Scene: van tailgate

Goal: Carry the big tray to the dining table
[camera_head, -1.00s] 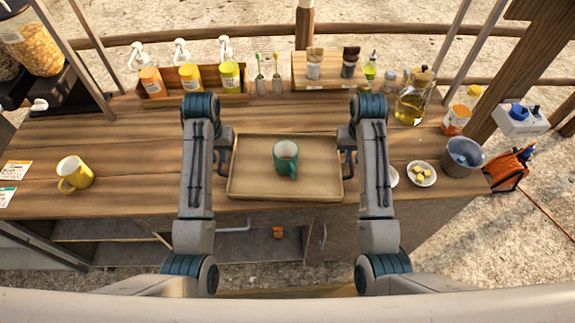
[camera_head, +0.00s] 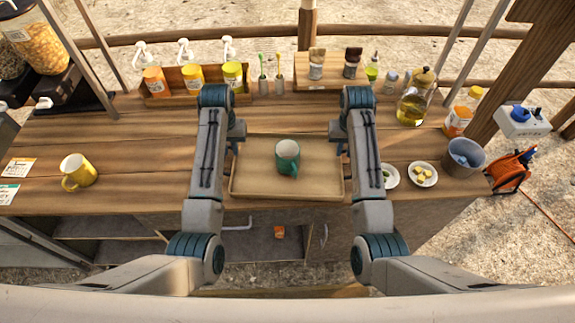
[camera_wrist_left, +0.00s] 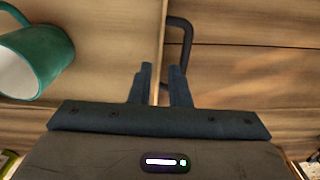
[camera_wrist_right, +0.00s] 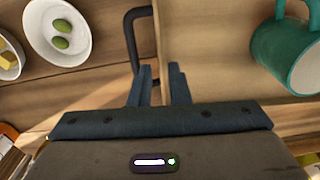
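The big tray (camera_head: 240,187) is a wooden tray lying flat on the wooden counter, with a dark handle at each end. A green mug (camera_head: 287,158) stands on it. My left gripper (camera_head: 234,143) is at the tray's left end; in the left wrist view its fingers (camera_wrist_left: 159,78) are parted near the rim and the left handle (camera_wrist_left: 187,45). My right gripper (camera_head: 338,143) is at the right end; its fingers (camera_wrist_right: 157,80) are parted near the right handle (camera_wrist_right: 131,40). Contact with the handles cannot be made out. No dining table is seen.
A yellow mug (camera_head: 78,172) stands at the left. Small bowls, one with yellow cubes (camera_head: 422,174), and a grey bucket (camera_head: 465,157) stand right of the tray. Pump bottles (camera_head: 193,77) and a wooden stand (camera_head: 330,84) line the back.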

